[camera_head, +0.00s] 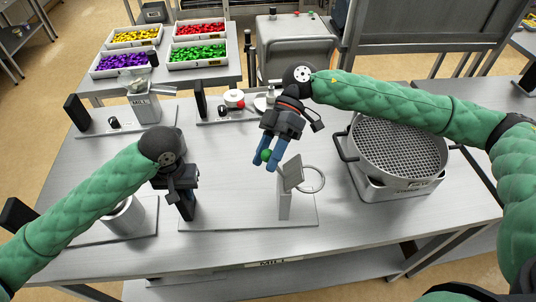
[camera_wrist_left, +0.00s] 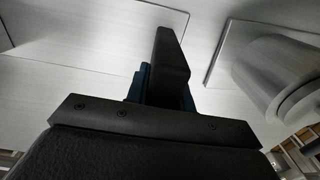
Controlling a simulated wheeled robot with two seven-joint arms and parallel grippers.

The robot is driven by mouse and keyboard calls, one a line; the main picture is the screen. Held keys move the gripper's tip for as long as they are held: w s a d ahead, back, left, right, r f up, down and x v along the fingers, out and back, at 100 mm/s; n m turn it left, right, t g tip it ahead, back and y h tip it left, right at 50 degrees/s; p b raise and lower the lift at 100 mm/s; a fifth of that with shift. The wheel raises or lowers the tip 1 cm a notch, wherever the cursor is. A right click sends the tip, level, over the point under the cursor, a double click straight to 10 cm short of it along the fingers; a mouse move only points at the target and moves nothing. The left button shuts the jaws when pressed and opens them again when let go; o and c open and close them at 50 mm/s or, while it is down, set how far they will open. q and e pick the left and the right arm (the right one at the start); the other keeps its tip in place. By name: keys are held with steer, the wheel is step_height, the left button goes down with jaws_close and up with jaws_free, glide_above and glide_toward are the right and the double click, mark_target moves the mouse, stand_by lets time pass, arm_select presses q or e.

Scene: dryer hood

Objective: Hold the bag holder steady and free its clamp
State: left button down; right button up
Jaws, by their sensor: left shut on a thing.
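The bag holder is a flat base plate (camera_head: 245,222) with a dark upright handle (camera_head: 187,207) at its left end. A metal post (camera_head: 284,205) with a tilted plate and a ring (camera_head: 313,179) stands at its right end. My left gripper (camera_head: 183,192) is shut on the dark handle, which also shows between the blue fingers in the left wrist view (camera_wrist_left: 171,65). My right gripper (camera_head: 267,161) points down at the upper left of the post. A small green knob (camera_head: 265,155) shows at its blue fingertips; I cannot tell whether they grip it.
A metal cup (camera_head: 124,215) stands at the left, close to my left arm. A large round sieve (camera_head: 398,150) stands at the right. A mill (camera_head: 143,105) and a small scale (camera_head: 234,100) are behind. The table between the base plate and the scale is clear.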

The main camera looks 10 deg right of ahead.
arm_select(q)
steer(key=shift+s+f, duration=0.1)
steer(key=shift+f, duration=0.25)
arm_select(e)
steer(key=shift+f, duration=0.1)
steer(key=v, duration=1.2)
steer(key=shift+s, duration=0.1)
arm_select(q)
steer(key=c, duration=1.3)
jaws_free()
steer(key=shift+c, duration=0.2)
steer(key=shift+o, duration=1.1)
steer(key=shift+w+r, duration=0.1)
steer(key=shift+w, duration=0.15)
steer(key=shift+r, duration=0.1)
